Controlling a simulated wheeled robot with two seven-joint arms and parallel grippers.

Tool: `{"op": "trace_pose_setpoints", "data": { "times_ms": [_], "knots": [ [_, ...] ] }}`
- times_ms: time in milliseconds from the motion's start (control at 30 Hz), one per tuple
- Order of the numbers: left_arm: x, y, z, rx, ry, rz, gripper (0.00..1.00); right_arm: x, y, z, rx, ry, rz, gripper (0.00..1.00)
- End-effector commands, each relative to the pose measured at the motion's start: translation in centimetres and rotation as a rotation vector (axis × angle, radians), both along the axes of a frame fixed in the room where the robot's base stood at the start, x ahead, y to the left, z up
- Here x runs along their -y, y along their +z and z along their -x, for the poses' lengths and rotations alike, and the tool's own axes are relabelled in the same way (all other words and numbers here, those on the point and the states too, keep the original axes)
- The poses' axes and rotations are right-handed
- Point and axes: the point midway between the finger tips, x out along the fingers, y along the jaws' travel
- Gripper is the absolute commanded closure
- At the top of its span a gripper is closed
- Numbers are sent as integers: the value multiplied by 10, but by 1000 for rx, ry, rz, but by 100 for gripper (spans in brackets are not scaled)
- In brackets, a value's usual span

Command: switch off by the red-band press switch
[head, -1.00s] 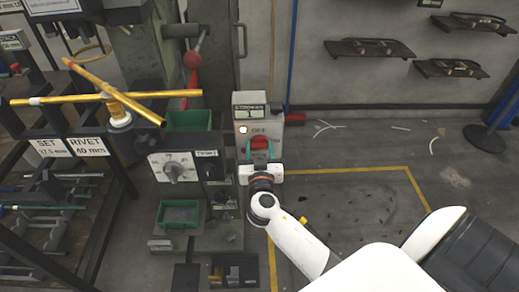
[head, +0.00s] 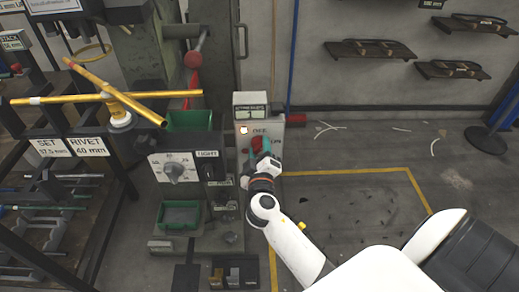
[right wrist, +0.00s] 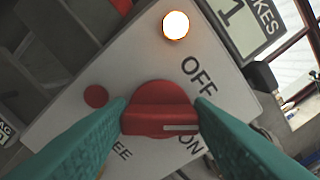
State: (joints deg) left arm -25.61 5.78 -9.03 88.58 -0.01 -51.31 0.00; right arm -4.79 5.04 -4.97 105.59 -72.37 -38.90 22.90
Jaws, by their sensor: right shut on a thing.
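The red switch knob (head: 257,144) is on a pale grey box (head: 243,112) beside the press in the head view. In the right wrist view the knob (right wrist: 160,108) sits between the teal fingers of my right gripper (right wrist: 162,112), which is shut on it. Its white mark points right, nearer the word ON than OFF. A round lamp (right wrist: 175,25) on the box glows; it also shows in the head view (head: 243,130). A display (head: 250,112) on top of the box reads 1. In the head view my right gripper (head: 259,152) is at the box front. My left gripper is not seen.
The floor at right is open, with a yellow line (head: 340,171).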

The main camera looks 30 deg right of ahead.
Motion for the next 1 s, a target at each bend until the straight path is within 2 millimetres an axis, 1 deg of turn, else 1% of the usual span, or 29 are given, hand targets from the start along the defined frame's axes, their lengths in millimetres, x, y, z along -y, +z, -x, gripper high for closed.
{"op": "trace_pose_setpoints", "data": {
  "times_ms": [133,500,800,1000],
  "knots": [
    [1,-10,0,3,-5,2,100,-1,0,0,-75,0,116,76],
    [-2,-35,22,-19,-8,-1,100,-1,-1,0,-245,0,395,76],
    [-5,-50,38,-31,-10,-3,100,-1,-3,0,-333,0,539,76],
    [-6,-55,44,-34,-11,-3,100,-1,-4,0,-362,1,585,76]
  ]
}}
